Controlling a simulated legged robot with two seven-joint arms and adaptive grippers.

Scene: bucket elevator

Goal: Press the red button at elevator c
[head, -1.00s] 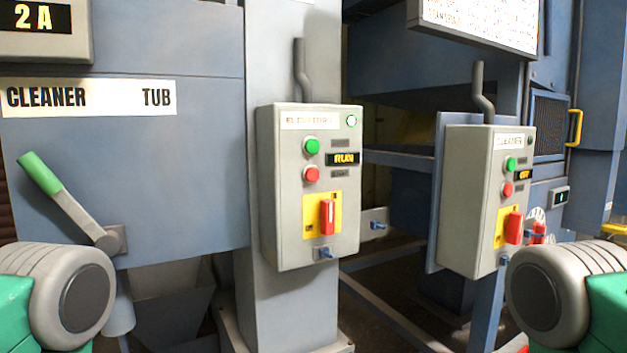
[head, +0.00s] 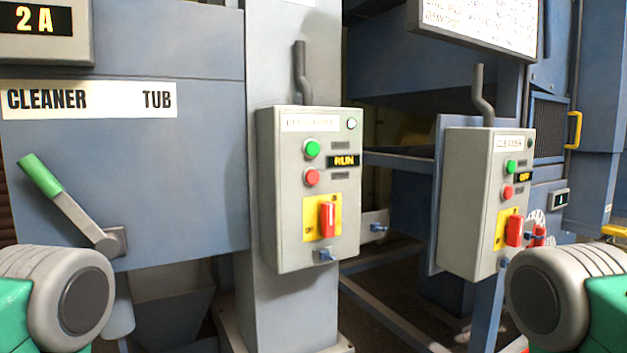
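A grey control box (head: 290,220) with a blurred label that seems to start with "ELEVATOR" is mounted on the grey column at the middle. It has a green button (head: 312,149), a red button (head: 312,177) below it, a display (head: 344,161) reading RUN, and a red rotary switch (head: 327,219) on a yellow plate. The label's letter is not legible. My arms' rounded grey and green parts show at the lower left and lower right corners. Neither gripper's fingers are in view.
A second box (head: 465,210) labelled CLEANER, display OFF, stands at the right with its own red button (head: 508,193). A lever with a green handle (head: 40,176) juts out at the left below the CLEANER TUB sign (head: 88,99). Blue frame bars lie behind the boxes.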

